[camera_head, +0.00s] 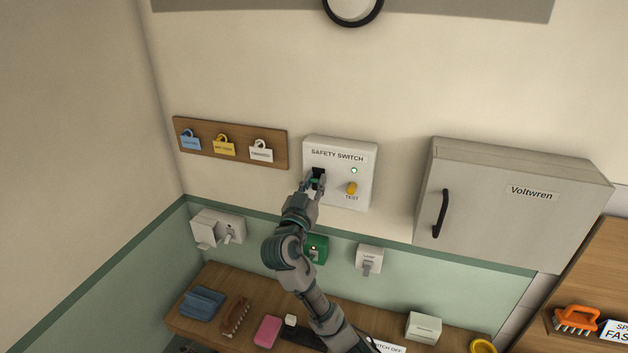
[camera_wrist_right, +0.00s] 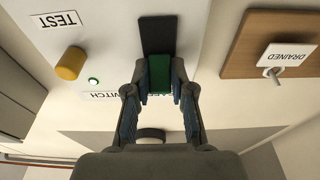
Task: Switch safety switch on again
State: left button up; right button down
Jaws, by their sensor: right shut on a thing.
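The safety switch (camera_head: 336,195) is a white box on the wall with a black slot, a lit green lamp (camera_head: 354,170) and a yellow TEST knob (camera_head: 351,188). In the upside-down wrist view, the green switch lever (camera_wrist_right: 159,72) shows at the label end of the black slot (camera_wrist_right: 158,34). My right gripper (camera_head: 315,183) is at the slot, shut on the lever, with one finger on each side of it in the wrist view (camera_wrist_right: 160,90). My fingers partly hide the lever in the head view. My left gripper is in neither view.
A grey Voltwren cabinet (camera_head: 510,205) sticks out on the right.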

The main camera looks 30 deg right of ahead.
jog(key=shift+r+y+p, duration=0.4)
jog(key=shift+r+y, duration=0.05)
jog(key=shift+y, duration=0.05)
jog(key=shift+w+f+g, duration=0.1)
jog(key=shift+f+g, duration=0.15)
jog(key=shift+g, duration=0.05)
jog(key=c, duration=1)
grip_release()
jog(key=shift+w+f, duration=0.1)
jog(key=r+v, duration=0.1)
jog(key=v, duration=1.1)
jog(key=shift+f, duration=0.45)
jog(key=shift+d, duration=0.1)
